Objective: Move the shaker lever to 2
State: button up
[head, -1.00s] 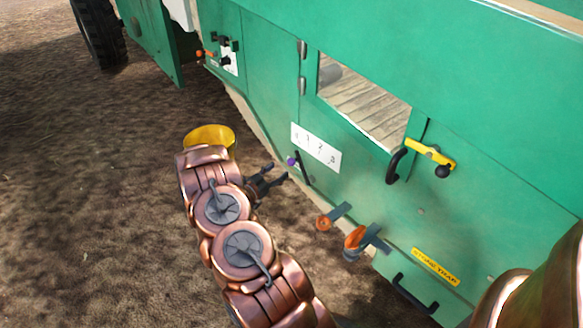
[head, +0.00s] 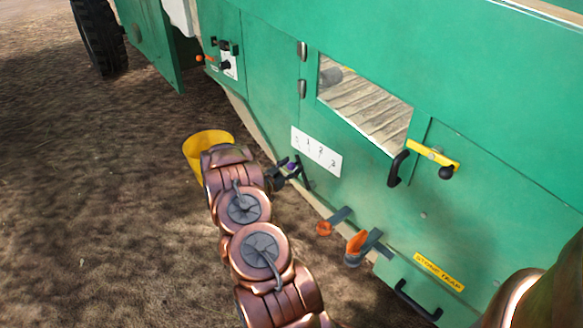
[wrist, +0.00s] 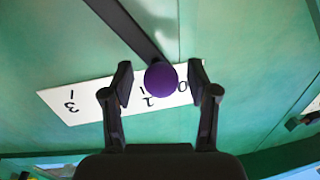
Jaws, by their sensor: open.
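The shaker lever (wrist: 125,27) is a dark bar ending in a purple ball knob (wrist: 161,79). The knob also shows in the head view (head: 292,166), near the lower left of a white number plate (head: 316,151). The plate appears turned over in the wrist view (wrist: 85,92), with 3 at left and 0 at right. The knob hides part of it near the 0 end; the lever's exact setting is unclear. My gripper (wrist: 160,80) is open, one finger on each side of the knob, with gaps showing. In the head view my gripper (head: 287,172) is at the knob.
The green machine wall carries a yellow-and-black handle (head: 432,155) and a window opening at right. Orange-ended levers (head: 356,243) and a black handle (head: 417,300) sit lower right. A yellow bucket (head: 191,148) stands behind my arm. Bare ground lies left.

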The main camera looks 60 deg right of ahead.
jog(key=shift+c, duration=0.4)
grip_shut()
